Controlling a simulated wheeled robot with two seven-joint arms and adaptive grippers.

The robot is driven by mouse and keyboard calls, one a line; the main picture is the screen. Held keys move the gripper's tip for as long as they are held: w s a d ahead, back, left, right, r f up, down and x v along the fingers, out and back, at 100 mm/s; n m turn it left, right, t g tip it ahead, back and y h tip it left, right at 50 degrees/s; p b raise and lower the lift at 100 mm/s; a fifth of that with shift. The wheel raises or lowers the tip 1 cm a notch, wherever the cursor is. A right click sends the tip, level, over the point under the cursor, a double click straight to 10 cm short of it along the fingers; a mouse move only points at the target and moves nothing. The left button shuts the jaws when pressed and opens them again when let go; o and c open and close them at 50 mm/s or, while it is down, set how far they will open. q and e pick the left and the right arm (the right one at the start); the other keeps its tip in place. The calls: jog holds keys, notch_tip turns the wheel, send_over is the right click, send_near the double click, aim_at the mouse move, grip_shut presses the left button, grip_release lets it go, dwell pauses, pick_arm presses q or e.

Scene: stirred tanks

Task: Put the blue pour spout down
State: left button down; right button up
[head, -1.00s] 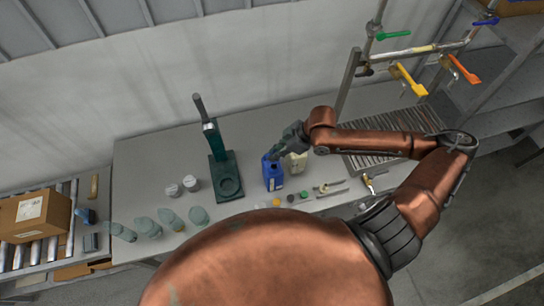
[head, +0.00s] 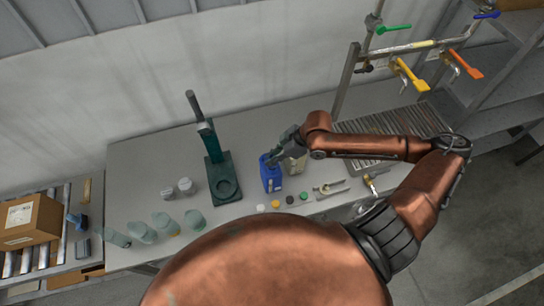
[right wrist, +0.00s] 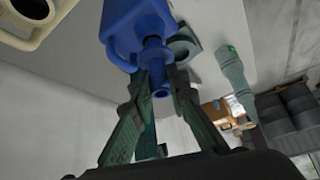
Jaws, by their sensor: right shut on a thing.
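The blue pour spout (right wrist: 155,58) shows in the right wrist view, between the fingers of my right gripper (right wrist: 160,80). The gripper is shut on it. The spout lines up with the neck of a blue canister (right wrist: 130,20); I cannot tell whether they touch. In the head view the blue canister (head: 272,180) stands on the table, and my right gripper (head: 272,158) is right at its top. The spout is too small and covered to make out there. My left gripper is not in view.
A dark green stand (head: 222,180) is left of the canister, and a pale canister (head: 295,163) is behind the gripper. Several small caps (head: 276,204) and a wrench-like tool (head: 330,188) lie in front. The grey table (head: 150,165) has bare room at back left.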

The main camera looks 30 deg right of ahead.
jog(key=o, duration=0.8)
jog(key=shift+f, duration=0.1)
jog(key=shift+r, duration=0.3)
jog(key=shift+a+p+v, duration=0.2)
jog(key=shift+p+v, duration=0.5)
jog(key=shift+v, duration=5.5)
jog(key=shift+w+r, duration=0.1)
